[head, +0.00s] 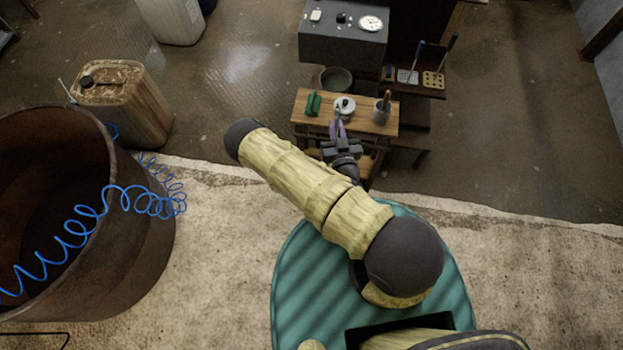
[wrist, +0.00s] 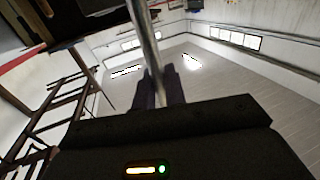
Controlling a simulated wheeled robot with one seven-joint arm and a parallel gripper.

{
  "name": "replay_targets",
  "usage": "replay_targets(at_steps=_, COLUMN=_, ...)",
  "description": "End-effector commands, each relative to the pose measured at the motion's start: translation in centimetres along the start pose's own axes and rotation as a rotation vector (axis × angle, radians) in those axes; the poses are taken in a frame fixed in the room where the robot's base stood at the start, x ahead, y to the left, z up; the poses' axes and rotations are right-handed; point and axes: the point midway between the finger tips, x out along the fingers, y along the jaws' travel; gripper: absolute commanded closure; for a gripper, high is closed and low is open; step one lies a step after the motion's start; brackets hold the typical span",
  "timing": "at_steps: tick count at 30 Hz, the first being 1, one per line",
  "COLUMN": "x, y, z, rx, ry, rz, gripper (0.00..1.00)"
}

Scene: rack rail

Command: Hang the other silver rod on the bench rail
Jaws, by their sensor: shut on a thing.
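My gripper (head: 339,138) reaches over the small wooden bench (head: 362,117) in the head view, its jaws small and partly hidden by the wrist. In the wrist view my gripper (wrist: 158,90) is shut on a silver rod (wrist: 148,40). The rod stretches away from between the two dark fingers to the top edge of the picture. In the head view the rod is hard to make out against the bench. I cannot make out the bench rail or another hung rod in either view.
On the bench are a green object (head: 313,104), a white lidded pot (head: 345,106) and a grey cup (head: 380,115) with a stick in it. A dark machine with a dial (head: 340,35) stands behind. A rusty drum (head: 150,230) and jerrycan (head: 125,98) are at left.

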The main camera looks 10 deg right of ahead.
Motion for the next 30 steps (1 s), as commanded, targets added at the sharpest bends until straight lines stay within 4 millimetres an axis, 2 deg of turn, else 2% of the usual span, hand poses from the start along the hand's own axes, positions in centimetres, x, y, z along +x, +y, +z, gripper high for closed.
replay_targets(at_steps=7, x=0.0, y=0.0, z=0.1, rx=0.000, ry=0.000, rz=0.000, gripper=1.00)
replay_targets(at_steps=11, x=0.1, y=-0.1, z=1.2, rx=-0.001, ry=0.002, rz=0.006, gripper=1.00)
replay_targets(at_steps=30, x=1.3, y=-1.7, z=12.7, rx=-0.014, ry=0.028, rz=0.098, gripper=1.00)
